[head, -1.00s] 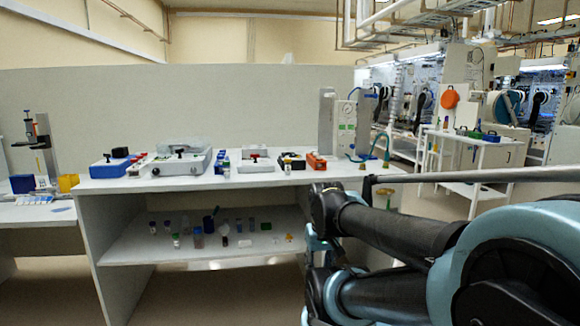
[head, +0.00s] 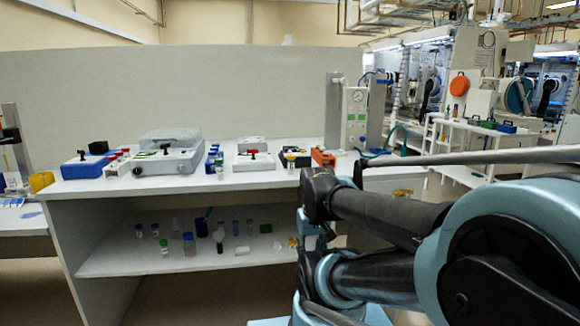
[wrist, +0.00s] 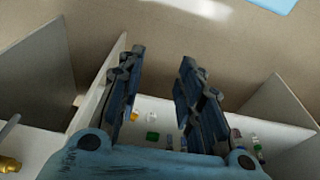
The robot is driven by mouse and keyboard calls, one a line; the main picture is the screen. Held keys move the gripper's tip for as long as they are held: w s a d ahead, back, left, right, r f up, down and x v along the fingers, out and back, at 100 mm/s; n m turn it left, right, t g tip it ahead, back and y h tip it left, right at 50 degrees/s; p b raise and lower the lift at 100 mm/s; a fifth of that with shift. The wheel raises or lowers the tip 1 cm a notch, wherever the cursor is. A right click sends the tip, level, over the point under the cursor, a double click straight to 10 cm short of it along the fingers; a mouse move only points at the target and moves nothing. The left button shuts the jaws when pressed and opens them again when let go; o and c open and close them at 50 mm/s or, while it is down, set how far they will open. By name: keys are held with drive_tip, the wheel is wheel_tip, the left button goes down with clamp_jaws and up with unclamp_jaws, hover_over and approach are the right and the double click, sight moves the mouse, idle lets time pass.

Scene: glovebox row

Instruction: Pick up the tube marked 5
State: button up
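Several small tubes and vials stand on the lower shelf (head: 120,262) of the bench in the head view, among them a blue-capped one (head: 188,243) and a green-capped one (head: 164,246). No number is legible, so I cannot tell which tube is marked 5. My gripper (wrist: 160,62) is open and empty in the wrist view, with small items on a white surface seen beyond and below its fingers. My arm hides the bench's right end in the head view.
The bench top (head: 225,182) carries a grey balance-like device (head: 168,158), a blue device (head: 84,168) and an orange block (head: 322,158). A dark blue cup (head: 202,228) stands on the shelf. Upright bench panels flank the shelf. Floor in front is clear.

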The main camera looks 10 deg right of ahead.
drive_tip(key=shift+o, duration=2.2)
wheel_tip(320, 180, up, 2)
drive_tip(key=shift+s+r, duration=0.1)
wheel_tip(320, 180, up, 34)
drive_tip(key=m+g, duration=0.2)
drive_tip(key=m, duration=1.4)
hover_over(291, 157)
drive_tip(key=w, duration=0.2)
wheel_tip(291, 157, down, 17)
drive_tip(key=shift+s+d+r, duration=0.1)
drive_tip(key=shift+d+r, duration=0.05)
